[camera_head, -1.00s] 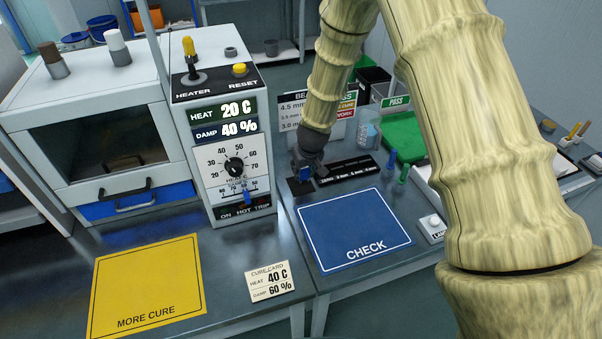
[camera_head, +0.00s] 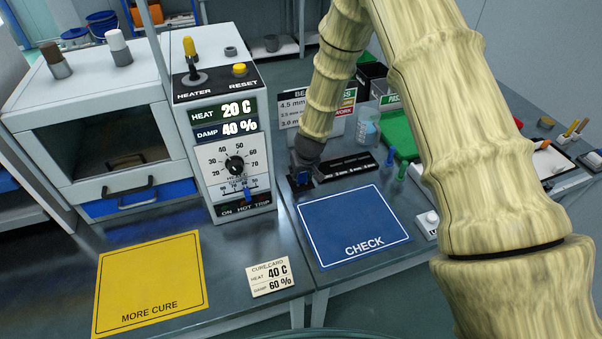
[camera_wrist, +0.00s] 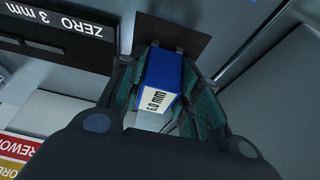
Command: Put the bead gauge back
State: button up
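The bead gauge is a small blue block (camera_wrist: 168,75) with a white end face printed with a size in mm. It sits between the two dark teal fingers of my gripper (camera_wrist: 165,90), which appear closed against its sides. In the head view, my gripper (camera_head: 304,170) points down at the back left of the right-hand table, with the blue block (camera_head: 303,179) low at its tip. A dark square pad (camera_wrist: 178,42) lies beyond the block in the wrist view. I cannot tell whether the block touches it. A black strip (camera_head: 348,167) marked in mm lies just to the right.
A blue CHECK mat (camera_head: 350,228) lies in front of my gripper. The heater box (camera_head: 225,150) stands close on the left. A clear cup (camera_head: 367,128), blue and green pegs (camera_head: 391,157) and a green tray (camera_head: 398,135) are to the right. A bead sign (camera_head: 290,107) stands behind.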

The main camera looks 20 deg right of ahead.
jog(key=o, duration=0.3)
jog(key=shift+r, duration=0.2)
jog(key=shift+r, duration=0.25)
jog(key=b+v, duration=0.2)
jog(key=v, duration=0.9)
jog(key=shift+s+r+b, duration=0.15)
jog(key=shift+s+b, duration=0.05)
jog(key=shift+b, duration=0.1)
jog(key=shift+r, duration=0.1)
